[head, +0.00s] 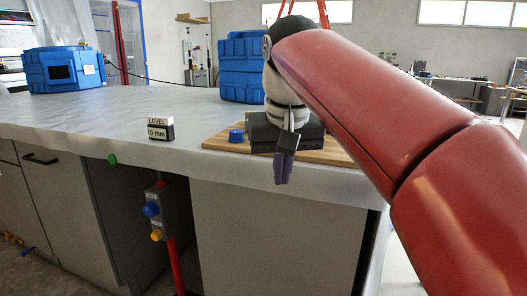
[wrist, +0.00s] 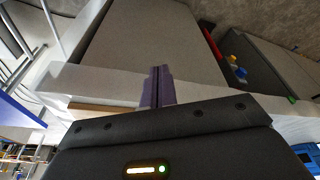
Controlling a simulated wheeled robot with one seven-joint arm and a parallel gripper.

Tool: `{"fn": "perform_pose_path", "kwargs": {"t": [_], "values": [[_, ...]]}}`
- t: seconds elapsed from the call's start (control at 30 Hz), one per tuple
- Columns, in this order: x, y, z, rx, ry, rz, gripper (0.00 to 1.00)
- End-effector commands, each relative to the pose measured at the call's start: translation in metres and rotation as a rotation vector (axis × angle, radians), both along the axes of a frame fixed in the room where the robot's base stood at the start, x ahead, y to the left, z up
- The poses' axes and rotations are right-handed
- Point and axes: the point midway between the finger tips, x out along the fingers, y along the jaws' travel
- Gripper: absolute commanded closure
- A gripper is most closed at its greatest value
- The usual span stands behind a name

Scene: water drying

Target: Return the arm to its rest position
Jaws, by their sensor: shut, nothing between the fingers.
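My gripper (head: 282,168) hangs at the front edge of the bench in the head view, pointing down, with its purple fingertips together and empty. The same gripper shows in the wrist view (wrist: 158,88), its purple fingers shut against each other in front of the bench's pale edge and cabinet front. My red arm (head: 370,95) reaches in from the right of the head view and bends down at a dark joint to the wrist. The arm hides part of the bench's right end.
The grey bench (head: 90,118) carries a wooden board (head: 216,141) with a blue cap (head: 236,136), a level display (head: 160,129) reading 0 mm, blue stacked containers (head: 238,70) and a blue box-like unit (head: 60,72). Below the edge are a green knob (head: 112,159) and a control box (head: 160,207).

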Motion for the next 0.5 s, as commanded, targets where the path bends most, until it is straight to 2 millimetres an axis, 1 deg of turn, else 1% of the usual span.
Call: {"fn": "perform_pose_path", "kwargs": {"t": [0.17, 0.27, 0.37, 0.47, 0.5], "values": [[-0.017, -0.019, -0.018, -0.003, -0.026, -0.018, 1.0], [-0.03, -0.032, -0.034, -0.003, -0.045, -0.032, 1.0], [-0.048, -0.05, -0.058, -0.003, -0.07, -0.049, 1.0], [-0.074, -0.072, -0.092, 0.001, -0.104, -0.076, 1.0], [-0.084, -0.08, -0.108, 0.003, -0.117, -0.086, 1.0]]}}
